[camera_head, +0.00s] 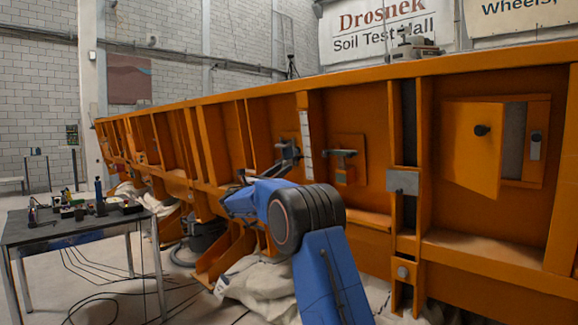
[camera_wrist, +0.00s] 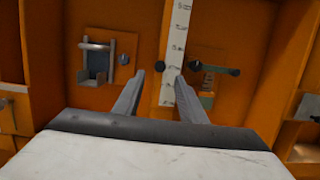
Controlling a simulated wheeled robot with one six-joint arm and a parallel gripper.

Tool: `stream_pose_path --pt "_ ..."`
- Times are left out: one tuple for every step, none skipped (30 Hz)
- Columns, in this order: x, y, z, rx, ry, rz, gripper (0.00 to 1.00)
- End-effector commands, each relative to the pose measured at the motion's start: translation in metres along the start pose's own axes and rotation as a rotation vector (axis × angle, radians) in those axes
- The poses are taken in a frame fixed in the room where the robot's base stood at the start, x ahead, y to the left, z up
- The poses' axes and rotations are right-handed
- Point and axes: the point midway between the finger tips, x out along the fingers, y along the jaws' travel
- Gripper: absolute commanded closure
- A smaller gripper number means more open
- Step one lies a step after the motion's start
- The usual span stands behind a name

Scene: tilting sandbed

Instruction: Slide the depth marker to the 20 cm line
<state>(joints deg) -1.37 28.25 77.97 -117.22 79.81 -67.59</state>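A white scale strip (camera_wrist: 178,30) with dark marks runs up the orange wall in the wrist view. It also shows in the head view (camera_head: 306,130), just right of my gripper (camera_head: 289,152). In the wrist view my gripper (camera_wrist: 159,77) is open, its two dark fingers apart with nothing seen held between them. The strip's lower part shows between the fingers. The numbers on the strip are too small to read.
A dark lever (camera_wrist: 215,69) on a plate is right of the strip. A metal bracket (camera_wrist: 95,62) on a plate is left of it. An open orange door (camera_head: 472,148) stands at right in the head view. A table (camera_head: 75,229) with small items stands at left.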

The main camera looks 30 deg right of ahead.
Motion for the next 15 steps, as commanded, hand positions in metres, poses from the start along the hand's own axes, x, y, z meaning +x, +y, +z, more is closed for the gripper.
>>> stream_pose_path --pt "-0.011 0.001 0.0 -0.001 0.0 0.003 0.62" --pt "-0.018 0.001 0.001 0.0 0.0 0.003 0.62" --pt "-0.025 0.001 0.001 0.0 0.0 0.003 0.62" --pt "-0.031 0.001 0.0 0.0 0.0 0.003 0.62" --pt "-0.036 0.001 0.0 0.0 0.001 0.003 0.62" --pt "-0.043 0.001 0.0 0.0 0.001 0.003 0.62" --pt "-0.047 0.001 0.0 0.001 0.001 0.002 0.62" --pt "-0.052 0.001 0.0 0.0 0.001 0.002 0.62" --pt "-0.057 0.001 -0.001 0.0 0.002 0.002 0.62" --pt "-0.06 0.001 -0.001 0.0 0.002 0.002 0.62" --pt "-0.063 0.001 -0.001 0.0 0.001 0.002 0.62" --pt "-0.067 0.0 0.0 0.0 0.001 0.001 0.62" --pt "-0.069 0.0 0.0 0.0 0.001 0.001 0.62" --pt "-0.071 0.0 0.0 0.0 0.001 0.001 0.62" --pt "-0.072 0.0 0.0 0.0 0.001 0.001 0.62"
